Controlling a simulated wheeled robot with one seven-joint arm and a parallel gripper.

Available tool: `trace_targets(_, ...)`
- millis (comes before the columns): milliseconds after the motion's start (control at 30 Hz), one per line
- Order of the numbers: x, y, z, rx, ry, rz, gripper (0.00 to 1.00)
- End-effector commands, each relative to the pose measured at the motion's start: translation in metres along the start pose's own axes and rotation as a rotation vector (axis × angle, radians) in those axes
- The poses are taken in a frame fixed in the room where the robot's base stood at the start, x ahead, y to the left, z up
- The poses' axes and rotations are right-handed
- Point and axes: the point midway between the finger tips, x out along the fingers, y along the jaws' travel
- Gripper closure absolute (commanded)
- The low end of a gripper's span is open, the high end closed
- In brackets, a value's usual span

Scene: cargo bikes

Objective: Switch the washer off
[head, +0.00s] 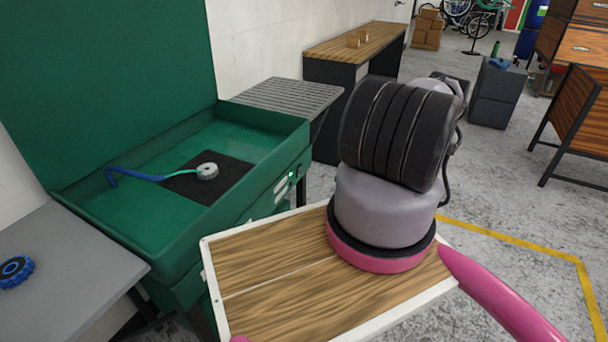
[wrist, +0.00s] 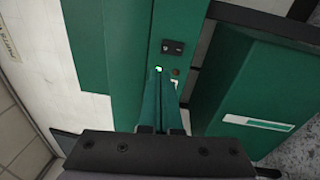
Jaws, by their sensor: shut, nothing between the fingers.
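The green washer (head: 270,131) stands at the left in the head view, with its lid up and an open basin. Its front panel carries a small lit green light (head: 291,174). In the wrist view the panel shows a black rocker switch (wrist: 172,47), with the lit green light (wrist: 158,69) below it and a small dark round part (wrist: 175,72) beside the light. My gripper (wrist: 165,80) is shut and empty, its tips close below the light and apart from the switch in the picture. Contact with the panel cannot be told. The gripper is hidden in the head view.
A blue hose with a grey end piece (head: 207,171) lies in the basin. A grey table (head: 65,270) with a blue ring-shaped part stands at the left. A wooden-topped bench (head: 350,44) stands behind. Open concrete floor lies at the right.

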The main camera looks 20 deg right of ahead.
Motion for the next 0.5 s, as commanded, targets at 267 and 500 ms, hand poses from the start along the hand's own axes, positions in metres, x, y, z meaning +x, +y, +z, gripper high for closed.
trace_targets(267,-0.0081,-0.017,-0.006,0.057,-0.059,0.018,1.0)
trace_targets(500,-0.0078,-0.0166,-0.006,0.056,-0.058,0.017,1.0)
